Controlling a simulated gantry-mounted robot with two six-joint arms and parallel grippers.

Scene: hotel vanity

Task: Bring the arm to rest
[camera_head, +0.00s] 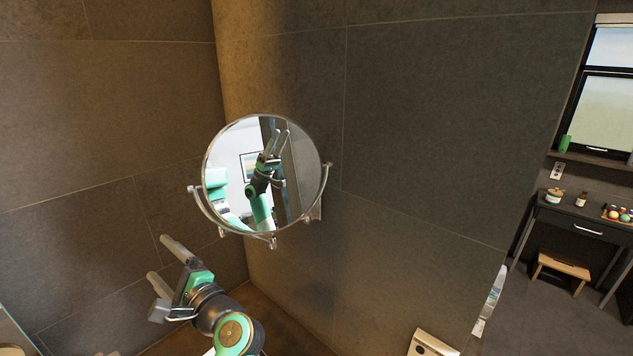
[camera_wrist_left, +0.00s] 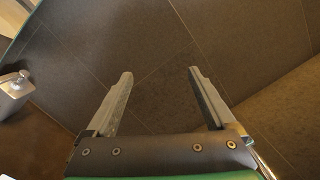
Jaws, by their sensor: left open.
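My left gripper (camera_head: 166,262) is in the lower left of the head view, in front of the tiled corner. Its two fingers are spread apart with nothing between them. In the left wrist view the open fingers (camera_wrist_left: 160,75) point at bare dark tile. A round mirror (camera_head: 250,172) on a metal wall bracket stands above and to the right of the gripper, apart from it. It reflects part of my green and black arm. My right gripper does not show directly in either view.
Dark tiled walls (camera_head: 440,110) meet in a corner behind the gripper. A pale box-like fixture (camera_head: 432,344) is at the bottom edge. At far right stand a dark desk (camera_head: 575,226), a wooden stool (camera_head: 563,268) and a window (camera_head: 606,110). Space around the left fingers looks clear.

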